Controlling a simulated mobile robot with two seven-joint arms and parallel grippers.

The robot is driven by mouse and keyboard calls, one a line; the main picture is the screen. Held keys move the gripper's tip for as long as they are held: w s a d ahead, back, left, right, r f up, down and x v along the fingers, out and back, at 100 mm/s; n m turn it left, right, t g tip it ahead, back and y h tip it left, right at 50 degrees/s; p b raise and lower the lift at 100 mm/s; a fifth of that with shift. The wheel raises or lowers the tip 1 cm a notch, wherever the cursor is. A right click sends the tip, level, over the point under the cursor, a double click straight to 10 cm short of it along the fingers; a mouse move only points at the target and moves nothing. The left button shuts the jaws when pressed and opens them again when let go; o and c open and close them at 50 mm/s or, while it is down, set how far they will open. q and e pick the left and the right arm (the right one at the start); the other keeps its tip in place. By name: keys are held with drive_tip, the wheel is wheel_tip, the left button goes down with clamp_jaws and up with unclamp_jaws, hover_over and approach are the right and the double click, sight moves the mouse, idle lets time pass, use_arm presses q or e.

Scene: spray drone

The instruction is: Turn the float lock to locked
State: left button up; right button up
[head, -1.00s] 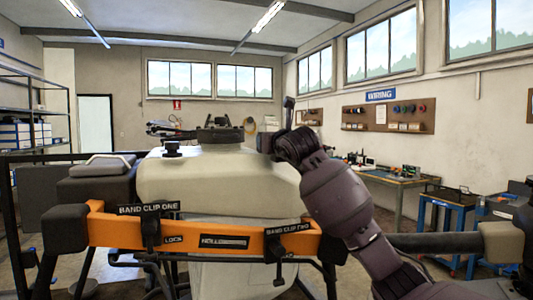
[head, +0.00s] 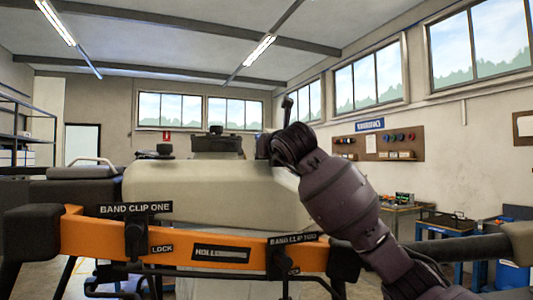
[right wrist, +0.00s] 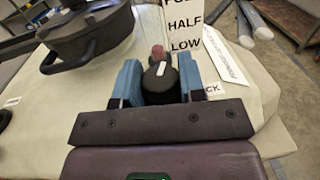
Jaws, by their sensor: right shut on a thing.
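The spray drone's pale tank (head: 205,188) is ahead of me in the head view. My right arm reaches over its right end, and its wrist hides the fingers there. In the right wrist view my right gripper (right wrist: 160,82) is shut, its blue fingers on either side of a black knob (right wrist: 160,76). A reddish-brown piece (right wrist: 158,52) shows just beyond the knob. A label ending in "CK" (right wrist: 214,88) is partly hidden by the right finger. The knob's pointing direction cannot be told. My left gripper is not in view.
A level sign (right wrist: 184,30) reading HALF and LOW stands close beyond the fingers. A large black tank lid (right wrist: 88,32) is to the left. An orange beam (head: 90,236) with band clip labels crosses the drone's front. A workbench (head: 395,210) stands at right.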

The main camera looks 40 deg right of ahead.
drive_tip(key=shift+f, duration=0.1)
drive_tip(key=o, duration=0.9)
drive_tip(key=shift+o, duration=0.2)
drive_tip(key=v, duration=1)
drive_tip(key=shift+s, duration=0.4)
drive_tip(key=shift+a+p, duration=0.1)
drive_tip(key=shift+p, duration=0.2)
